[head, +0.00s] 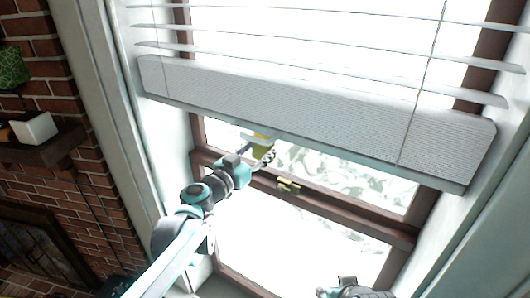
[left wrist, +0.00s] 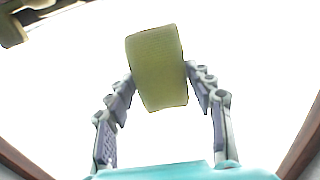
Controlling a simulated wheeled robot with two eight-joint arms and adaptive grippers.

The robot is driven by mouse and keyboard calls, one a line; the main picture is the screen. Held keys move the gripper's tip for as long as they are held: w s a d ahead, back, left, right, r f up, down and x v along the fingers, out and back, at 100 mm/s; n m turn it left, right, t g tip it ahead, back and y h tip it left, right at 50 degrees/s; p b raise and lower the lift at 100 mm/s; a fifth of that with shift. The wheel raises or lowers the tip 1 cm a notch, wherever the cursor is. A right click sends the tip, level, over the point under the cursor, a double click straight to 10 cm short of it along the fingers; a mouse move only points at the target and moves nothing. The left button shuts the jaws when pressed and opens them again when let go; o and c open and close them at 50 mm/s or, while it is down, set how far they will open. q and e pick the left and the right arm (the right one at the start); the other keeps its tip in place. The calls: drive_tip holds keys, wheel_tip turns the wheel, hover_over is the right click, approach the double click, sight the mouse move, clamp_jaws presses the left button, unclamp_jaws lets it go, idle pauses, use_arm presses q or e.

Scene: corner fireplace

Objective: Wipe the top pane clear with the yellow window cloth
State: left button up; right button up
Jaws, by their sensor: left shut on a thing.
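The yellow window cloth (left wrist: 158,68) is a folded pad held between the fingertips of my left gripper (left wrist: 158,85). In the head view the cloth (head: 262,146) shows partly, just below the blind's bottom rail, with my left gripper (head: 262,155) shut on it. The top pane (head: 345,172) shows below the blind and above the wooden cross rail, with grey smeary marks on its middle and right. Its upper part is behind the blind. I cannot tell whether the cloth touches the glass. Part of my right arm shows at the bottom edge; its fingertips are not clear.
A white slatted blind (head: 310,105) hangs low over the window, close above my left gripper. A brass latch (head: 288,185) sits on the cross rail (head: 330,212). A brick wall (head: 60,75) with a mantel shelf (head: 40,150) holding a white pot (head: 33,128) stands left.

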use_arm(q)
drive_tip(key=shift+a, duration=0.1)
drive_tip(key=shift+s+a, duration=0.3)
drive_tip(key=shift+s, duration=0.2)
drive_tip(key=p+v, duration=0.1)
drive_tip(key=v, duration=0.3)
drive_tip(key=shift+s+a, duration=0.1)
drive_tip(key=shift+s, duration=0.15)
drive_tip(key=v, duration=0.3)
drive_tip(key=shift+p, duration=0.35)
